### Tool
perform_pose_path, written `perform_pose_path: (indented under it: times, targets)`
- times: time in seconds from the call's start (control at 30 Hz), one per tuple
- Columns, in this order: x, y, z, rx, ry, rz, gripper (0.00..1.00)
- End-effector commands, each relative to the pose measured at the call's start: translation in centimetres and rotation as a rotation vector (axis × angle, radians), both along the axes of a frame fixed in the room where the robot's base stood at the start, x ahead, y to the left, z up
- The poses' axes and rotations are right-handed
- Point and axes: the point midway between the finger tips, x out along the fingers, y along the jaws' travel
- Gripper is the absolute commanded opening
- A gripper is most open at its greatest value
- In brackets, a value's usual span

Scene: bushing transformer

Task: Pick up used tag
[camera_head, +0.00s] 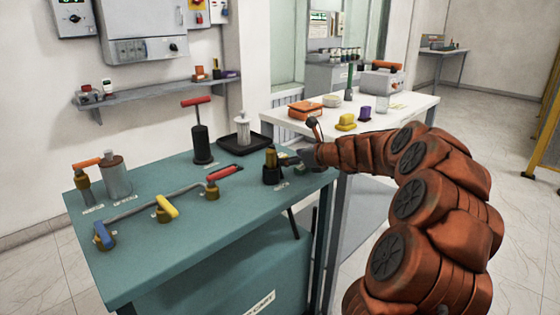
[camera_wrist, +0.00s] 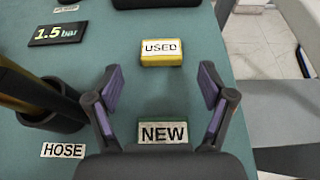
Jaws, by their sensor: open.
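The used tag (camera_wrist: 162,53) is a small yellow block with a white "USED" label, lying on the teal bench top. It sits beyond my open fingertips in the wrist view, roughly centred between them and apart from both. My gripper (camera_wrist: 161,84) is open and empty, with purple pads on its two fingers. A green tag marked "NEW" (camera_wrist: 163,131) lies closer to the palm, partly hidden by it. In the head view my gripper (camera_head: 293,158) is at the right end of the teal bench, and I cannot make out the used tag there.
A dark holder (camera_wrist: 55,108) with rods stands left of my gripper, by a "HOSE" label (camera_wrist: 62,151). A "1.5 bar" display (camera_wrist: 58,34) lies at upper left. The bench edge is close on the right. A black tray (camera_head: 243,141) stands farther back on the bench.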

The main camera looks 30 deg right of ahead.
Motion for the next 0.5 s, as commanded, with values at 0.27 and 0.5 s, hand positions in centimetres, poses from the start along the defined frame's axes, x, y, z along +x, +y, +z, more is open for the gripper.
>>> perform_pose_path:
  times: [0.27, 0.5]
  targets:
    - [2.3, 0.3, -1.0, -0.001, -0.002, -0.003, 0.81]
    - [2.3, 0.3, -0.9, -0.001, -0.002, -0.004, 0.73]
